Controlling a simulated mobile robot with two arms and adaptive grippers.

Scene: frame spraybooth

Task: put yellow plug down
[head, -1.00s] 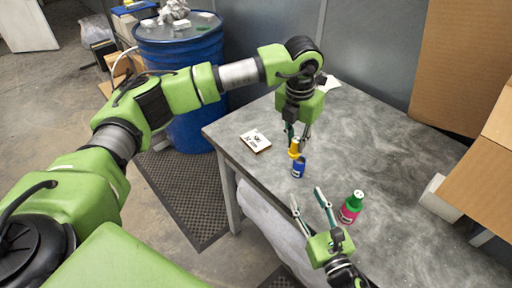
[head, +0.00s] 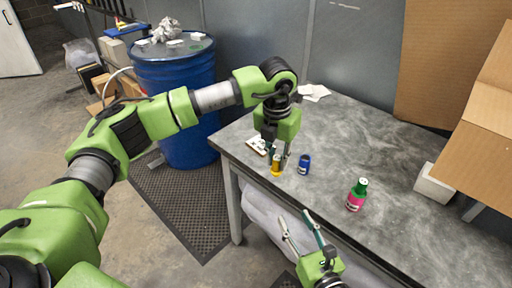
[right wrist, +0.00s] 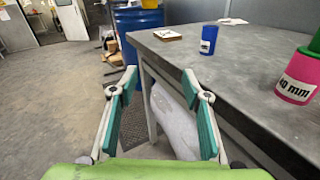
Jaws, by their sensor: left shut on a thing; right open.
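My left gripper (head: 277,154) is shut on the yellow plug (head: 276,168), which hangs upright below its fingers near the table's front edge. I cannot tell whether the plug touches the table. The blue cup (head: 304,165) stands upright just right of the plug, apart from it; it also shows in the right wrist view (right wrist: 209,40). The pink cup (head: 355,201) stands further right with a green plug (head: 361,185) in its top. My right gripper (head: 294,217) is open and empty, in front of the table edge; its spread fingers show in the right wrist view (right wrist: 159,76).
A small pale tile (head: 257,144) with dark marks lies behind the left gripper, partly hidden. The grey table (head: 400,225) is clear around the pink cup. A white block (head: 434,185) and cardboard (head: 485,135) stand at right. A blue barrel (head: 180,90) stands left of the table.

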